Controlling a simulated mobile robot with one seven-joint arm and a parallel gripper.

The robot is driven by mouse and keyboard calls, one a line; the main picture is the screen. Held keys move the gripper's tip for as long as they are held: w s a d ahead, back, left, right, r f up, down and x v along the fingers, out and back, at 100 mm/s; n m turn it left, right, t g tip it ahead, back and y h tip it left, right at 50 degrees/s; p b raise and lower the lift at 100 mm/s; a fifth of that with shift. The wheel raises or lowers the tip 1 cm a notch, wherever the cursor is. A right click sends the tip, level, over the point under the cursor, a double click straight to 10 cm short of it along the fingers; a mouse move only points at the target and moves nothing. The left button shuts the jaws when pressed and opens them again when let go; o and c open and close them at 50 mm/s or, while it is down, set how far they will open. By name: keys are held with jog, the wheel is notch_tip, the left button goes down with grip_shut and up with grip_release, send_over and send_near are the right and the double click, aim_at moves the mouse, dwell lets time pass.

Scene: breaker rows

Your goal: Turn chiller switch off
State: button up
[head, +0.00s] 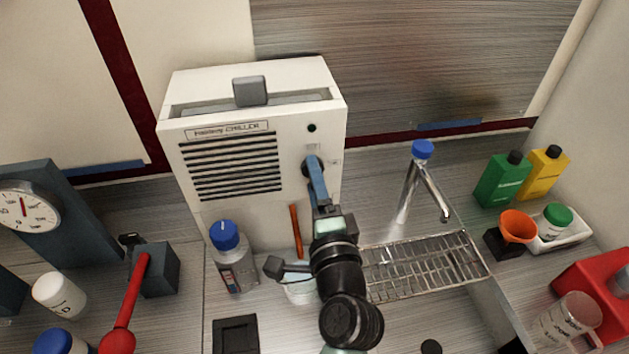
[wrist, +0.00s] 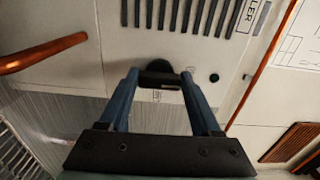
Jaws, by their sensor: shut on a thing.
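The chiller (head: 258,133) is a white box with a black slotted vent and a "CHILLER" label, standing at the back of the counter. Its switch, a dark knob (wrist: 158,77), sits on the front panel right of the vent. My gripper (head: 314,163) reaches up to the panel, its blue fingers hiding most of the knob in the head view. In the wrist view my gripper (wrist: 160,76) is shut on the knob, one finger on each side. A small dark round lamp (head: 312,128) is above the switch and looks unlit; it also shows in the wrist view (wrist: 213,78).
A copper-coloured rod (head: 296,230) stands close to my arm. A tap (head: 412,185) and metal drain rack (head: 425,264) are to the right. A red-handled lever (head: 133,295) is at left.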

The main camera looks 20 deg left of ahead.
jog(key=o, duration=1.4)
jog(key=b+v, duration=0.3)
jog(key=v, duration=1)
